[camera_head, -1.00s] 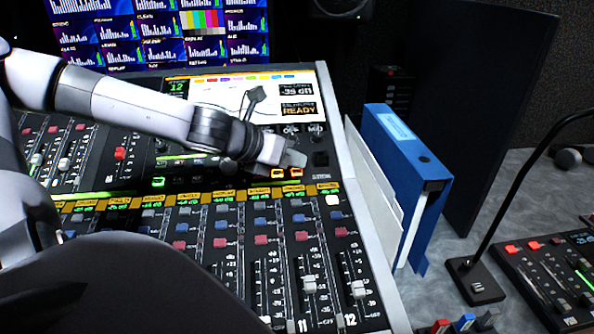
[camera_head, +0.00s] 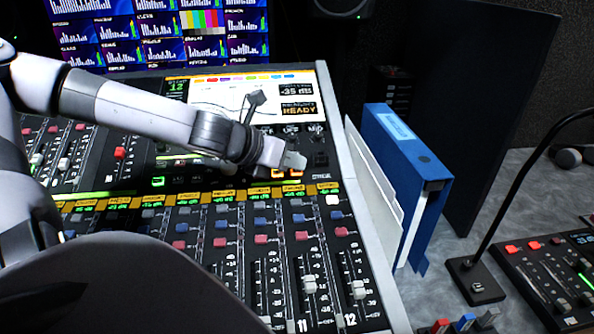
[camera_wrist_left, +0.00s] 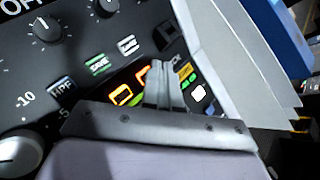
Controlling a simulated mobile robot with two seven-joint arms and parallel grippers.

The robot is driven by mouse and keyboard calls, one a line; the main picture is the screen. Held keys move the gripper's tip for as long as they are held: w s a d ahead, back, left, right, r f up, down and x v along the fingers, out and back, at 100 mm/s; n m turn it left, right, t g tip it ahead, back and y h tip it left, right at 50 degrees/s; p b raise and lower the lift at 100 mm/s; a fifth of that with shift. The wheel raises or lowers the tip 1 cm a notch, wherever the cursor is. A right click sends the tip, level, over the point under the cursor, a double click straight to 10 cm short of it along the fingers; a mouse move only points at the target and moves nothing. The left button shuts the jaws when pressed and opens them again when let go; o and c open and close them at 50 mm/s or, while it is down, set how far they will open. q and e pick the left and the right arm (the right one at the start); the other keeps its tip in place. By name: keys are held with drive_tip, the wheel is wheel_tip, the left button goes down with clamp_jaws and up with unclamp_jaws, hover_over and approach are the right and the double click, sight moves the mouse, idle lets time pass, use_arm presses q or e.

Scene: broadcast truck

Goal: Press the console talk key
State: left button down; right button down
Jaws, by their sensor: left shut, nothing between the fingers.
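The mixing console (camera_head: 345,215) carries two orange-lit keys at the right end of its key row. The left one (camera_head: 278,174) is partly exposed below my gripper; the right one (camera_head: 296,173) sits just under the fingers. In the left wrist view, one orange-framed key (camera_wrist_left: 121,95) is clear, and the other (camera_wrist_left: 144,75) is partly hidden by my fingertips. I cannot read which key is the talk key. My left gripper (camera_head: 293,160) is shut and empty, its tips (camera_wrist_left: 162,68) close over the right orange key. I cannot tell whether they touch it. My right gripper is not in view.
A blue binder (camera_head: 408,150) with white sheets stands just right of the console. Knobs (camera_head: 316,130) lie behind my fingers, and faders (camera_head: 309,285) in front. A gooseneck microphone (camera_head: 478,280) and a smaller panel (camera_head: 550,270) stand farther right.

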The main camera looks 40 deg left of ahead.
use_arm(q)
drive_tip(key=shift+w+a+f, duration=0.1)
drive_tip(key=shift+a+f, duration=0.05)
drive_tip(key=shift+f, duration=0.25)
idle(0.8)
drive_tip(key=shift+d+r+p, duration=0.2)
drive_tip(key=shift+r+p, duration=0.45)
drive_tip(key=shift+r, duration=0.05)
drive_tip(key=shift+s+d+r, duration=0.1)
drive_tip(key=shift+s, duration=0.15)
drive_tip(key=shift+r+p, duration=0.2)
drive_tip(key=shift+p, duration=0.1)
drive_tip(key=r+p, duration=0.1)
drive_tip(key=s+d+r+p, duration=0.1)
drive_tip(key=r+p, duration=0.3)
drive_tip(key=shift+s+d+r, duration=0.1)
drive_tip(key=shift+s+d, duration=0.1)
drive_tip(key=shift+d, duration=0.2)
